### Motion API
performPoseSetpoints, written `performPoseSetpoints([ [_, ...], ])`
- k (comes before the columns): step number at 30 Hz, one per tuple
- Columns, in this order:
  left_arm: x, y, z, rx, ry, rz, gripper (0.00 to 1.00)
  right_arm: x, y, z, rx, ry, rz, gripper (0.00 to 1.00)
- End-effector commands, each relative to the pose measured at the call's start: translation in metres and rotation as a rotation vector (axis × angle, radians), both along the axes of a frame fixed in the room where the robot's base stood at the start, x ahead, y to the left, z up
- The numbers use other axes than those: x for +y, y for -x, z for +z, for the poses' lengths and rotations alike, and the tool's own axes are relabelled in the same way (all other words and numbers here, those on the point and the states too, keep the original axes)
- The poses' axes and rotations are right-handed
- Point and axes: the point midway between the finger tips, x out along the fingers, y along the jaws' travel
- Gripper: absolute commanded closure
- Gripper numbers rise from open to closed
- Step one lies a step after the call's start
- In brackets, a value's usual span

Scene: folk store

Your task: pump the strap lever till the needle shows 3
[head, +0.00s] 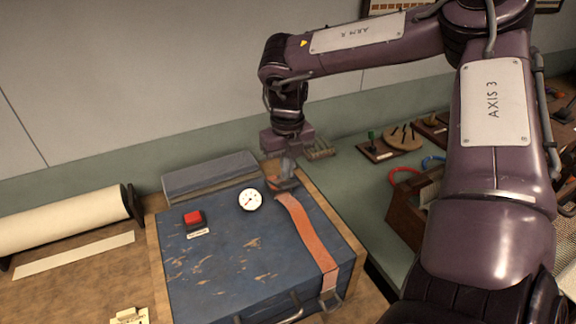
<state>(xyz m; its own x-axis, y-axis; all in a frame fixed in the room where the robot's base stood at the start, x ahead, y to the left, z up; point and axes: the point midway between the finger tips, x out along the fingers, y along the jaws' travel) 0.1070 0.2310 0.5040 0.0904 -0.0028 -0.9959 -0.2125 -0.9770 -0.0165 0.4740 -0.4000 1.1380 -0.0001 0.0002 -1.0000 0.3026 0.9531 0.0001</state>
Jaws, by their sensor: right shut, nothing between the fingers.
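A blue worn case (225,268) lies on a wooden board. An orange strap (307,240) runs down its right side to a metal buckle at the front. The strap lever (285,186) is at the strap's far end, mostly hidden by my right gripper (288,174). My right gripper is shut and points down at the lever; I cannot tell whether it touches it. A round white gauge (250,199) sits left of the strap; its needle is too small to read. My left gripper is out of view.
A red button (193,217) sits on the case's left part. A grey box (209,174) stands behind. A paper roll (65,217) lies at the left. A wooden crate (408,215) and tool stands fill the right, partly behind my right arm.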

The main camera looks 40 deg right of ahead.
Motion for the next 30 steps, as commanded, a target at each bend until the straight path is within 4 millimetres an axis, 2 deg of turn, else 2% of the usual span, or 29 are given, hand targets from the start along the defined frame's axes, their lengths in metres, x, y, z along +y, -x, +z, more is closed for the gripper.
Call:
performPoseSetpoints([
  [11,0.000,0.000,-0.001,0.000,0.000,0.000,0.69,0.000,0.000,-0.001,0.000,0.000,0.000,1.00],
  [30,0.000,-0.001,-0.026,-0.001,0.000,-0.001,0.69,0.001,0.004,-0.033,0.001,0.000,-0.001,1.00],
])
